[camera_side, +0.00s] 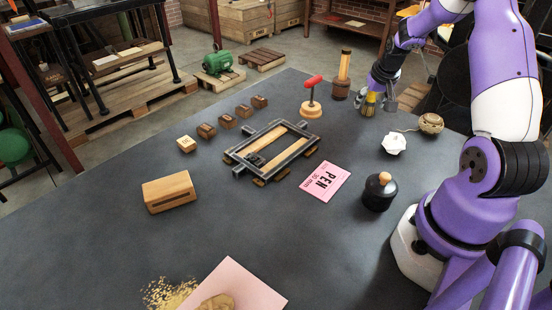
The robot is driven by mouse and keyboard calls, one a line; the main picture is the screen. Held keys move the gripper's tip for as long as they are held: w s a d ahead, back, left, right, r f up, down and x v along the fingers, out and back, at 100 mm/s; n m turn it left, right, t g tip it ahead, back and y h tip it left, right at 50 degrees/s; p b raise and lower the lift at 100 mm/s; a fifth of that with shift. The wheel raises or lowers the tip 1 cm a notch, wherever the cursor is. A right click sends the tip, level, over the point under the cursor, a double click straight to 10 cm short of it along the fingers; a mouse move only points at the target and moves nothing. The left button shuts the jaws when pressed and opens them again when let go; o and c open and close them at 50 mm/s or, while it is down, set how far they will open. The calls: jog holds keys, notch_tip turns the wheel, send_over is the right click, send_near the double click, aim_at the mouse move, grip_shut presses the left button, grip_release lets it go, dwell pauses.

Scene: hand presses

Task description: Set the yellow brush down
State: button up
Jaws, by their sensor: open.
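The yellow brush (369,104) is at the far right part of the dark table, upright, with its yellow part low near the table top. My gripper (380,93) is directly above and around its upper end, with the jaws open. The upper part of the brush is hidden by the gripper. The brush's lower end appears to be at the table surface, but at this size I cannot tell whether the fingers still touch it.
A brown holder with a wooden handle (342,76) and a red-handled stamp (312,95) stand left of the brush. A metal frame (272,147) lies mid-table.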

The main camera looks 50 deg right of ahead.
jog(key=v, duration=1.2)
jog(key=w+a+r+n+t+y, duration=0.1)
jog(key=a+r+n, duration=0.35)
jog(key=a, duration=0.85)
jog(key=s+a+n+t+y, duration=0.1)
jog(key=s+a+n, duration=0.3)
jog(key=a, duration=1)
jog(key=shift+s+r+y, duration=0.15)
jog(key=shift+s+y, duration=0.45)
jog(key=shift+s, duration=0.6)
jog(key=shift+n, duration=0.25)
